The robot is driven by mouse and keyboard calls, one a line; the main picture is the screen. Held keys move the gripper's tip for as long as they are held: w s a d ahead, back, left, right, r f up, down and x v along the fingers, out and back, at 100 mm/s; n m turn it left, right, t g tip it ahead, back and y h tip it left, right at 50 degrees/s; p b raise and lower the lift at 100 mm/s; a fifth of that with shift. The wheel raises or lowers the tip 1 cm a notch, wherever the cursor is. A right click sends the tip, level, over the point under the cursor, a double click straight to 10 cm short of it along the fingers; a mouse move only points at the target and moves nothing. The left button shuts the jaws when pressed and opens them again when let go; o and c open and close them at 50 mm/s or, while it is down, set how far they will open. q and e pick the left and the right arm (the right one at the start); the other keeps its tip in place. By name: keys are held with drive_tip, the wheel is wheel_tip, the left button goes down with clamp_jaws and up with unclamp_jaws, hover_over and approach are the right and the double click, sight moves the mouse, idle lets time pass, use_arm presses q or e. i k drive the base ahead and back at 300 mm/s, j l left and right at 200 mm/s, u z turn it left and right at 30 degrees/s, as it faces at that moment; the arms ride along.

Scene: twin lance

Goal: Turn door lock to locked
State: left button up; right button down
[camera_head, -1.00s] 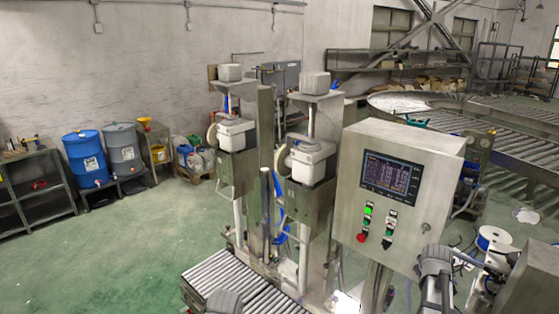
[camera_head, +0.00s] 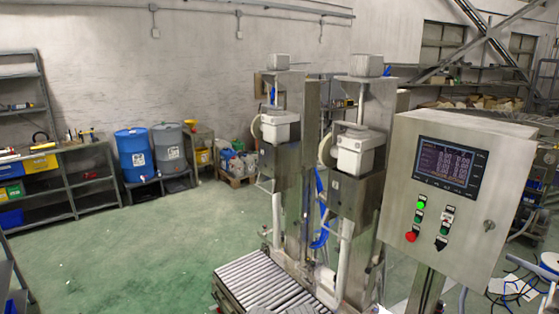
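The grey metal control cabinet (camera_head: 458,190) stands at the right, with its front door facing me at an angle. The door lock (camera_head: 489,226) is a small round metal knob near the door's right edge. Its turn position is too small to read. The door looks closed. A screen (camera_head: 448,167) sits on the upper part of the door. A green light (camera_head: 421,204), a red button (camera_head: 411,237) and several dark switches sit below the screen. Neither gripper shows clearly in this view, and nothing is seen touching the lock.
Two filling machines (camera_head: 352,150) stand left of the cabinet, with a roller conveyor (camera_head: 262,284) before them. Blue cables hang near the machines. Open green floor (camera_head: 150,250) spreads to the left.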

sight(488, 225)
drive_tip(key=z, duration=1.4)
drive_tip(key=i+l, duration=0.25)
drive_tip(key=l, duration=0.15)
drive_tip(key=i+l, duration=0.25)
drive_tip(key=l, duration=0.2)
